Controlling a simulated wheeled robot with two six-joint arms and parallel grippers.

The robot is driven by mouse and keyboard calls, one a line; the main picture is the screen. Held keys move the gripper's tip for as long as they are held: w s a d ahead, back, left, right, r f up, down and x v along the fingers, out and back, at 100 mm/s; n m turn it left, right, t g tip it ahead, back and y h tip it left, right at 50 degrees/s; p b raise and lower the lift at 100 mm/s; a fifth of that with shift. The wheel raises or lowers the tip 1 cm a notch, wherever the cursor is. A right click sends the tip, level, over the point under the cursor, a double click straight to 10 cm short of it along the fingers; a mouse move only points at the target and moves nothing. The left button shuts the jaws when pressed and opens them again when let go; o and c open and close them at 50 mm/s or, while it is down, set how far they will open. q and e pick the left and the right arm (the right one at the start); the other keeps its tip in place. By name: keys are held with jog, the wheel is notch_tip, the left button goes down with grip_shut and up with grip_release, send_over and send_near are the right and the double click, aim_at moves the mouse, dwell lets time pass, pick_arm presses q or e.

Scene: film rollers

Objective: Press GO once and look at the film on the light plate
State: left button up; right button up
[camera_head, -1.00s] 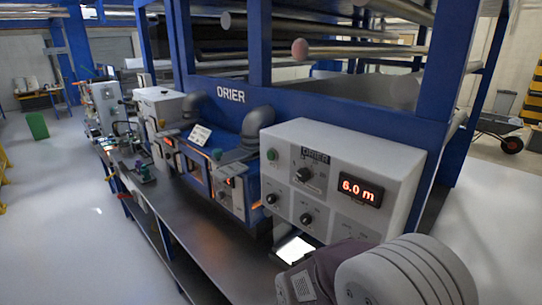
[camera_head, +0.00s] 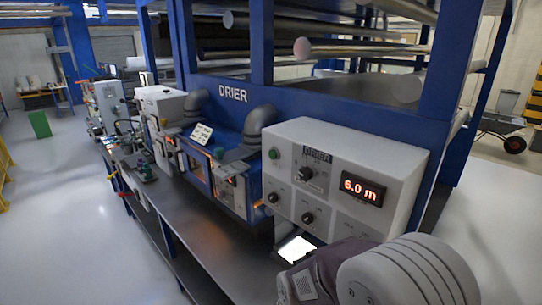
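The light plate (camera_head: 298,249) glows plain white at the foot of the grey DRIER control box (camera_head: 330,224). Its lower edge is partly covered by my arm, and I can make out no film on it. A green button (camera_head: 273,153) sits at the box's upper left; its lettering is too small to read, so I cannot tell whether it is GO. The orange display (camera_head: 362,190) reads 6.0 m. An arm link of mine fills the lower right and covers the box's lower right front. Neither gripper shows.
A dark metal bench (camera_head: 205,262) runs along the front of the blue drier frame. Smaller grey machines (camera_head: 162,108) and fittings stand farther along it. Film rolls (camera_head: 360,50) lie on the rack above. The floor at left is mostly clear, with a green box (camera_head: 40,124) farther back.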

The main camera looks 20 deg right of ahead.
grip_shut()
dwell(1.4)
